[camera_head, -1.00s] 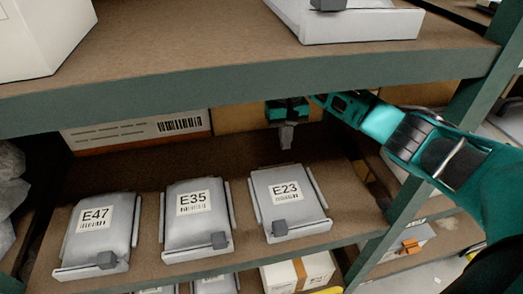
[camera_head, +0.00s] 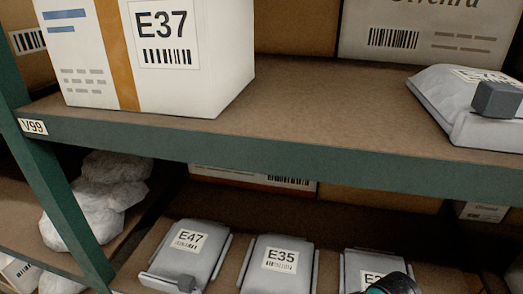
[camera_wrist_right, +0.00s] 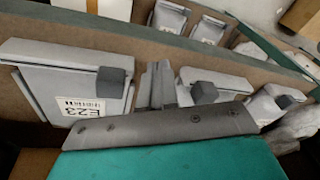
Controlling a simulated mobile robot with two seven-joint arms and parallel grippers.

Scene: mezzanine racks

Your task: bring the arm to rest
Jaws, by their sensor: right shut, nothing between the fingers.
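My right gripper (camera_wrist_right: 160,85) shows in the wrist view with its grey fingers together and nothing between them. In that view the grey packet labelled E23 (camera_wrist_right: 78,88) lies to its left and another grey packet (camera_wrist_right: 225,85) lies to its right. In the head view only a dark and teal piece of my right arm (camera_head: 393,284) shows at the bottom edge, in front of the E23 packet (camera_head: 372,262). The right gripper itself is out of the head view. My left gripper is in neither view.
On the lower shelf, packets E47 (camera_head: 190,250) and E35 (camera_head: 280,265) lie in a row. The green-edged upper shelf (camera_head: 270,155) spans above them, carrying a white box E37 (camera_head: 150,55) and a grey packet (camera_head: 465,115). A green upright (camera_head: 55,190) stands at left.

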